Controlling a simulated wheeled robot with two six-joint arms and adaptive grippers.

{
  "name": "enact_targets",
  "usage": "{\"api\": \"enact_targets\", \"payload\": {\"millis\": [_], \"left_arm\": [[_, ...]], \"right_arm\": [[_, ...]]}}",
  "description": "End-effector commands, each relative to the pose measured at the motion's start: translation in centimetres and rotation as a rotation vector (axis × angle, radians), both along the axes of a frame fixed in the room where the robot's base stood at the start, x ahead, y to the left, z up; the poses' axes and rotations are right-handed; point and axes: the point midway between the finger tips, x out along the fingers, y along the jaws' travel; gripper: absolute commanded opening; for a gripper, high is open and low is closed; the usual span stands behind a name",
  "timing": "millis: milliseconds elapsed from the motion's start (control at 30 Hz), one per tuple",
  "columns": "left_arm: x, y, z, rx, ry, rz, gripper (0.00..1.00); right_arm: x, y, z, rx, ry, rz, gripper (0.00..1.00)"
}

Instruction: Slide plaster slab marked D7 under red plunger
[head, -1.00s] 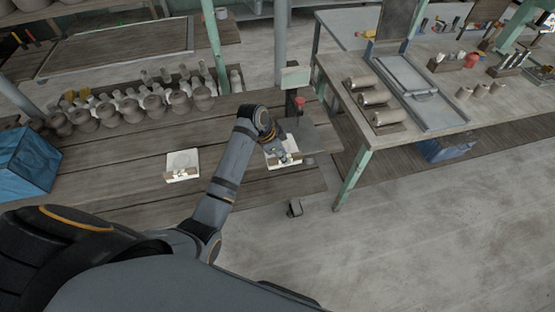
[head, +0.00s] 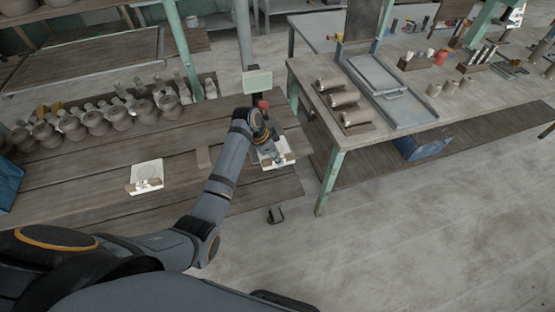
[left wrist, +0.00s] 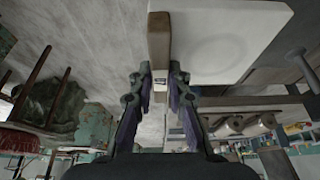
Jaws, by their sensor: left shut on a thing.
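My left gripper (head: 270,150) is shut on the wooden strip (left wrist: 158,45) along one edge of a white plaster slab (head: 285,152). In the left wrist view the slab (left wrist: 225,40) extends right from the strip, with a faint round mark on its face. A small tag (left wrist: 160,81) sits on the strip between the fingers; its marking is unreadable. The red plunger (head: 263,104) stands behind the gripper, below a pale panel (head: 257,82). The slab is in front and to the right of it. I cannot tell whether the slab touches the bench. My right gripper is not in view.
A second white slab (head: 146,174) lies on the wooden bench (head: 70,170), left of my arm. Clay pots (head: 95,122) line the bench's back. Another table (head: 420,130) stands right, across a gap.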

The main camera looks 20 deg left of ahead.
Motion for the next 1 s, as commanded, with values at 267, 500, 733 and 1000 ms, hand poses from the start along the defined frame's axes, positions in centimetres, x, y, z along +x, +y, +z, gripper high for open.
{"api": "enact_targets", "payload": {"millis": [267,500,733,1000], "left_arm": [[0.9,0.6,-1.7,0.000,-0.003,0.000,0.00],[1.8,1.2,-2.4,0.000,-0.004,0.000,0.00],[3.3,2.2,-2.5,0.000,-0.003,0.000,0.00],[5.2,3.5,-2.6,0.001,-0.003,0.000,0.00]], "right_arm": [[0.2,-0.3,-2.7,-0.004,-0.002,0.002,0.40],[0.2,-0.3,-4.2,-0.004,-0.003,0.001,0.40],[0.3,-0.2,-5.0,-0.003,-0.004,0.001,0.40],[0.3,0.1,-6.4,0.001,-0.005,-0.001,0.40]]}}
